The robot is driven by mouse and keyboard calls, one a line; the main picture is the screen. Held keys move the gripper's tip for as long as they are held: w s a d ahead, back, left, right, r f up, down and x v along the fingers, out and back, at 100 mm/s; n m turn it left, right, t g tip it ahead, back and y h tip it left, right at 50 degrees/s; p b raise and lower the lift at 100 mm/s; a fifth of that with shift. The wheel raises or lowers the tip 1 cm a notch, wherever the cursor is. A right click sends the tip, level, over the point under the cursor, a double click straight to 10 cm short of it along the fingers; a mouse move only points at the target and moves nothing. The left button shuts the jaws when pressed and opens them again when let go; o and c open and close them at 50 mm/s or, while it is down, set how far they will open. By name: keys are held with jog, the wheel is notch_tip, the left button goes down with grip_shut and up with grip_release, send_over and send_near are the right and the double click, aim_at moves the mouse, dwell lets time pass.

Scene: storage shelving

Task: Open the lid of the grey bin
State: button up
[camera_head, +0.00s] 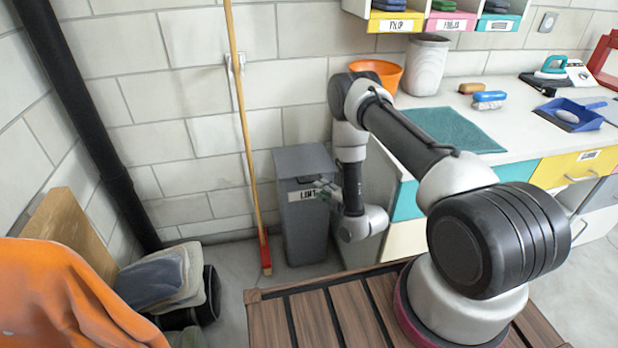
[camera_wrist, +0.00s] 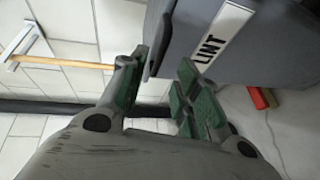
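The grey bin (camera_head: 305,232) stands upright on the floor against the wall, with a white label on its front that reads LINT. Its lid (camera_head: 302,159) lies flat and closed on top. My gripper (camera_head: 322,189) is at the upper front of the bin, near the label and just below the lid's front edge. In the wrist view the bin (camera_wrist: 255,45) appears turned on its side, with the lid's edge (camera_wrist: 157,38) at its left. My gripper (camera_wrist: 163,66) is open there, its green-padded fingers spread near the lid's edge. I cannot tell whether they touch it.
A wooden broom handle (camera_head: 243,120) leans on the wall left of the bin, its red head on the floor. The counter with drawers (camera_head: 408,205) stands close on the right. A slatted wooden surface (camera_head: 275,318) is in front. Grey floor lies left of the broom.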

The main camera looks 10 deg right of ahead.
aim_at(311, 182)
jog(key=x, duration=0.7)
jog(key=shift+w, duration=0.15)
grip_shut()
